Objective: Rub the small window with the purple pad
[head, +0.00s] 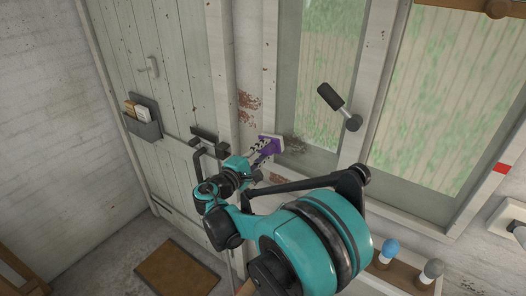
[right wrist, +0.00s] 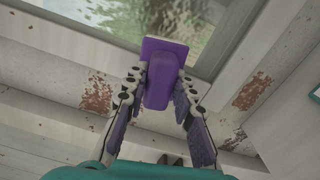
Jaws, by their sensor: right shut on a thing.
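The purple pad (right wrist: 162,75) is held between the fingers of my right gripper (right wrist: 160,98) in the right wrist view. Its flat face is at the lower edge of a window pane. In the head view the pad (head: 267,148) and my right gripper (head: 262,155) are at the lower left of the small window (head: 321,75). A dark smudge (head: 294,143) shows on the glass just right of the pad. I cannot tell whether the pad touches the glass. The left gripper does not show.
A plank door (head: 160,75) with a grey letter holder (head: 142,117) stands left. A shelf with blue and grey knobs (head: 389,250) is at the lower right. A brown mat (head: 178,270) lies on the floor.

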